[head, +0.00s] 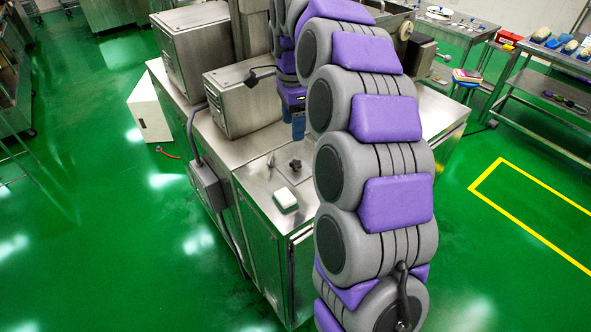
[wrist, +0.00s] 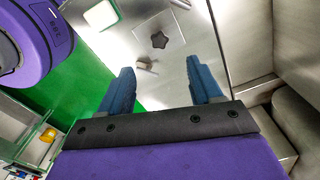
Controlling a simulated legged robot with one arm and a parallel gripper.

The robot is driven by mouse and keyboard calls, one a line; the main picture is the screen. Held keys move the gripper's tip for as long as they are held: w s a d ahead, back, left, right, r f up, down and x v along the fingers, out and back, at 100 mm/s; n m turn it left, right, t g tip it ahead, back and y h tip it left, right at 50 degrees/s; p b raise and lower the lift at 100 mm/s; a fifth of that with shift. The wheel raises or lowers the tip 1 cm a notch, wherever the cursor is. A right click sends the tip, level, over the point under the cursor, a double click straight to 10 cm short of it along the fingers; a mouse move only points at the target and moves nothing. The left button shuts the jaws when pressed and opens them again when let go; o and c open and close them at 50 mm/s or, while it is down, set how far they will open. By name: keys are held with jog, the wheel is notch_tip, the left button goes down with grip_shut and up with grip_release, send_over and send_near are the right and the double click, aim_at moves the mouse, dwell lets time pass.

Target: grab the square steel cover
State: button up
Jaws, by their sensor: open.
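A flat steel cover plate (head: 262,186) with a dark star-shaped knob (head: 295,164) lies on top of the steel machine; I take it for the square steel cover. In the wrist view the plate (wrist: 178,62) and its knob (wrist: 159,40) show ahead of the fingers. My gripper (wrist: 160,65) is open, its two blue fingers wide apart with nothing between them. In the head view my gripper (head: 297,128) is above the machine top, behind the knob. My arm hides the right part of the top. Height above the plate is hard to tell.
A small white square item (head: 285,199) sits near the machine's front edge. A small metal handle (head: 270,160) stands left of the knob. Steel boxes (head: 242,100) rise behind on the left.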

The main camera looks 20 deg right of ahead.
aim_at(294, 163)
notch_tip(294, 163, down, 13)
jog(key=b, duration=0.2)
jog(key=shift+f+b, duration=0.15)
jog(key=shift+b, duration=0.25)
jog(key=shift+s+d, duration=0.1)
grip_shut()
dwell(0.4)
